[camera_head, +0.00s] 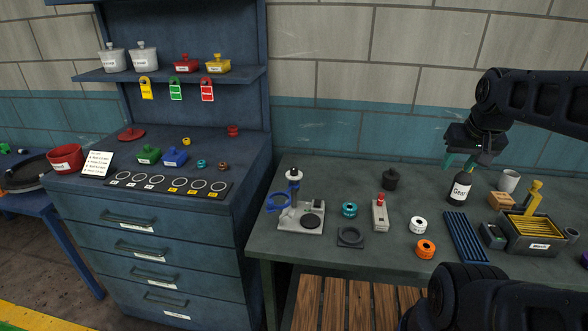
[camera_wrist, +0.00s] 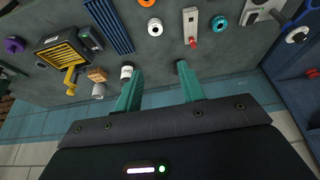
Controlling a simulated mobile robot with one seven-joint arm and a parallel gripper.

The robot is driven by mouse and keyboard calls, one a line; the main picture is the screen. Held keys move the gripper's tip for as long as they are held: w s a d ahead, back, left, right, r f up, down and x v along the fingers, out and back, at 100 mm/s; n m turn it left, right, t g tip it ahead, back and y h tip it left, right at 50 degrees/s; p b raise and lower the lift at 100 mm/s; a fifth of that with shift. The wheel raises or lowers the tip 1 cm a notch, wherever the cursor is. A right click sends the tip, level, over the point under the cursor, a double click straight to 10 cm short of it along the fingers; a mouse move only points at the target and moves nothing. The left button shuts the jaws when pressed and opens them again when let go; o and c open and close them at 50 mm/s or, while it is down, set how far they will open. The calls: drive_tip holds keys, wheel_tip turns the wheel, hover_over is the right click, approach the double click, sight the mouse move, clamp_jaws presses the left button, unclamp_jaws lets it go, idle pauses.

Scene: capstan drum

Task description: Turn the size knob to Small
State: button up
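No knob with a readable "Small" mark can be made out. A small dark box (camera_head: 492,236) with what looks like a dial stands right of the blue slatted rack; it also shows in the wrist view (camera_wrist: 91,38). A pale box with a red knob or button (camera_head: 380,214) stands mid-bench; it also shows in the wrist view (camera_wrist: 190,27). I cannot tell which is the size knob. My gripper (camera_head: 463,161) is above the back of the bench, beside the dark bottle, apart from both boxes. Its teal fingers (camera_wrist: 158,69) are spread and empty in the wrist view.
The dark labelled bottle (camera_head: 460,188) stands close below my gripper. A blue slatted rack (camera_head: 466,238), a yellow-grilled bin (camera_head: 531,232), a wooden block (camera_head: 502,201) and a pale cup (camera_head: 510,181) crowd the right. A stand (camera_head: 299,212) is at left. Bare bench lies around the rings.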

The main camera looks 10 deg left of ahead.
drive_tip(key=shift+o, duration=0.5)
drive_tip(key=w+a+r+n+g, duration=0.1)
drive_tip(key=w+a+r+n, duration=0.1)
drive_tip(key=w+a, duration=0.3)
drive_tip(key=shift+w+a+n+y, duration=0.35)
drive_tip(key=shift+w+n, duration=0.55)
drive_tip(key=shift+w, duration=0.35)
drive_tip(key=n+g, duration=0.4)
drive_tip(key=n, duration=0.9)
hover_over(294, 168)
wheel_tip(294, 168, down, 9)
wheel_tip(294, 168, down, 10)
drive_tip(key=shift+f, duration=0.15)
drive_tip(key=shift+c, duration=0.5)
drive_tip(key=c, duration=0.9)
